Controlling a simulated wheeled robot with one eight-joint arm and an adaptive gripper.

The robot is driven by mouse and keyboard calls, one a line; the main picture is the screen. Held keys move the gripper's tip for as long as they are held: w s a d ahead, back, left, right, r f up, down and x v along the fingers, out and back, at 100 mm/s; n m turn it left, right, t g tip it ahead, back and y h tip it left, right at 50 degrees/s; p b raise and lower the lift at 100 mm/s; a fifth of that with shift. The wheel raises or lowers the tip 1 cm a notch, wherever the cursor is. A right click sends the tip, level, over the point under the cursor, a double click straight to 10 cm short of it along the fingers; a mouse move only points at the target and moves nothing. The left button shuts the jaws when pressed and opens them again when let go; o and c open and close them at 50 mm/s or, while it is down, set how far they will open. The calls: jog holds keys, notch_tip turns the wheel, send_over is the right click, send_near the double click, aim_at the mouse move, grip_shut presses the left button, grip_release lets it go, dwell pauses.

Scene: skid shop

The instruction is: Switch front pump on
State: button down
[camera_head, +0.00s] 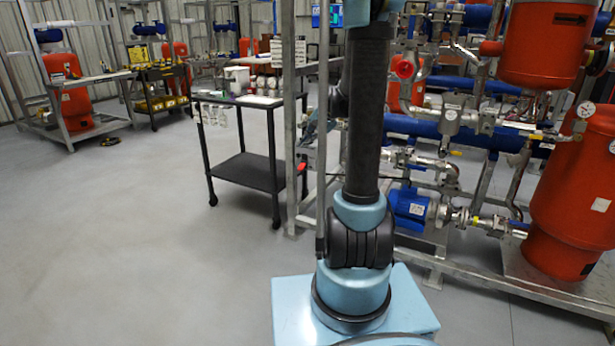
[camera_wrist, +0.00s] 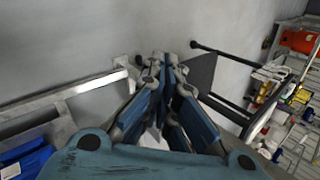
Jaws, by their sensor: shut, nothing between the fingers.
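A blue pump motor (camera_head: 408,208) sits low on the skid frame, just right of my arm in the head view, joined to steel piping. A blue part (camera_wrist: 25,165) shows at the lower left of the wrist view; I cannot tell if it is the same pump. My gripper (camera_wrist: 167,60) is shut and empty in the wrist view, its fingertips together in front of grey floor, apart from the metal frame rail. In the head view my arm hides much of the area behind it, and my gripper is not clear there. No pump switch can be made out.
A black cart (camera_head: 248,172) with small items on top stands left of the skid; it also shows in the wrist view (camera_wrist: 200,75). A metal rail (camera_wrist: 90,92) lies left of my gripper. Red tanks (camera_head: 572,200) stand right. Floor at left (camera_head: 110,240) is clear.

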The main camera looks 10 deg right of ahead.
jog(key=w+d+f+m+t+y, duration=0.1)
jog(key=w+f+m, duration=0.15)
jog(key=w, duration=0.35)
jog(key=w+d+f+m, duration=0.1)
jog(key=w+d+f, duration=0.15)
jog(key=w, duration=0.35)
jog(key=m+t+y, duration=0.3)
jog(key=m, duration=0.3)
send_near(302, 166)
jog(key=s+r, duration=0.1)
jog(key=s, duration=0.2)
jog(key=w+d+f+m+t, duration=0.1)
jog(key=w+d+f+m, duration=0.1)
jog(key=f, duration=0.7)
jog(key=shift+d+f+y, duration=0.2)
jog(key=shift+d+y, duration=0.1)
jog(key=shift+d, duration=0.35)
jog(key=x, duration=1)
jog(key=shift+s+a+r, duration=0.1)
jog(key=shift+s+r, duration=0.05)
jog(key=shift+r, duration=0.5)
jog(key=shift+s+a+r, duration=0.1)
jog(key=shift+a+r, duration=0.05)
jog(key=shift+r, duration=0.55)
jog(key=shift+s+a+r, duration=0.1)
jog(key=shift+s+r, duration=0.05)
jog(key=shift+r, duration=0.5)
